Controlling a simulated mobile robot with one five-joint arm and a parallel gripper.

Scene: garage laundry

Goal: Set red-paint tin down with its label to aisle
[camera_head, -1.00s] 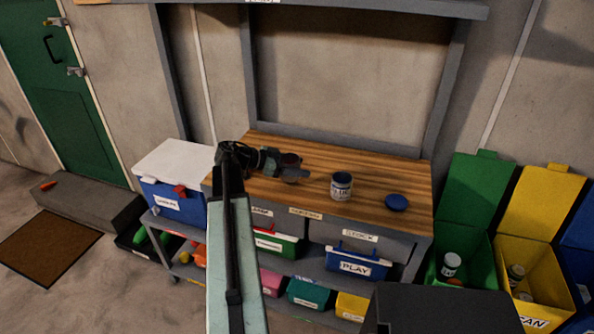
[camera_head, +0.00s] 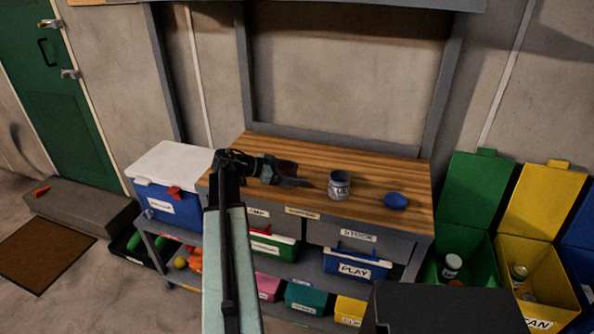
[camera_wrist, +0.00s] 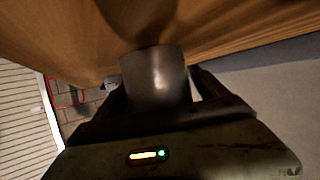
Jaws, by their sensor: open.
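My gripper (camera_head: 298,180) is low over the left part of the wooden bench top, its jaws open. In the wrist view a plain grey metal cylinder (camera_wrist: 157,75), apparently a tin, stands between the open fingers. No label shows on its visible side. In the head view a dark reddish patch (camera_head: 287,167) shows at the jaws, mostly hidden by them; it may be the red-paint tin. Contact between fingers and cylinder cannot be told. A second tin (camera_head: 339,186), with a pale label ending in "UE", stands upright just right of the fingertips.
A blue round lid (camera_head: 396,201) lies on the bench top (camera_head: 375,165) at right. A white-lidded blue cooler (camera_head: 168,197) stands left of the bench. Labelled bins, including PLAY (camera_head: 354,268), fill the shelves below. Open green (camera_head: 470,245) and yellow (camera_head: 530,265) bins stand at right.

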